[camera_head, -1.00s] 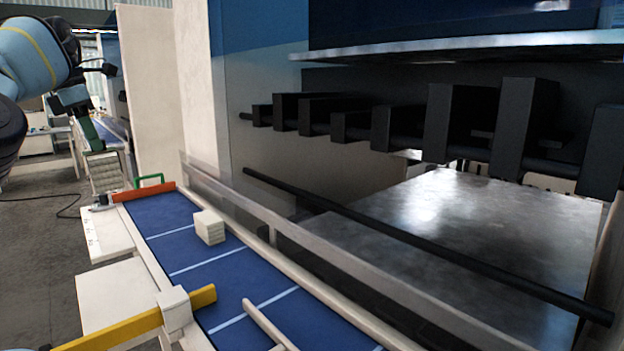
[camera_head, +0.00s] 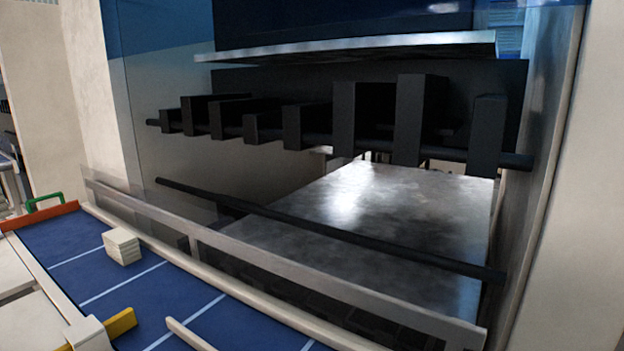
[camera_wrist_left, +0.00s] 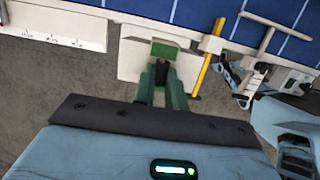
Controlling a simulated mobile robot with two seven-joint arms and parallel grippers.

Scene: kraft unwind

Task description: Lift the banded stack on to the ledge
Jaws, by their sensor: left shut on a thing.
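A small pale block of stacked layers (camera_head: 122,246) sits on the blue belt in the head view; I see no clear band on it. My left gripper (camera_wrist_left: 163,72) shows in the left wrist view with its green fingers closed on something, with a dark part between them. A pale flat face (camera_wrist_left: 132,62) with a green patch lies just beyond the fingertips. I cannot tell whether it is the held block or a panel behind. Neither gripper shows in the head view now. I cannot say for certain which surface is the ledge.
The blue belt (camera_head: 85,270) has white cross lines, a metal rail (camera_head: 270,265), a red-orange end bar (camera_head: 40,217) and a green handle (camera_head: 45,200). A yellow bar (camera_wrist_left: 207,70) juts out beside the pale face.

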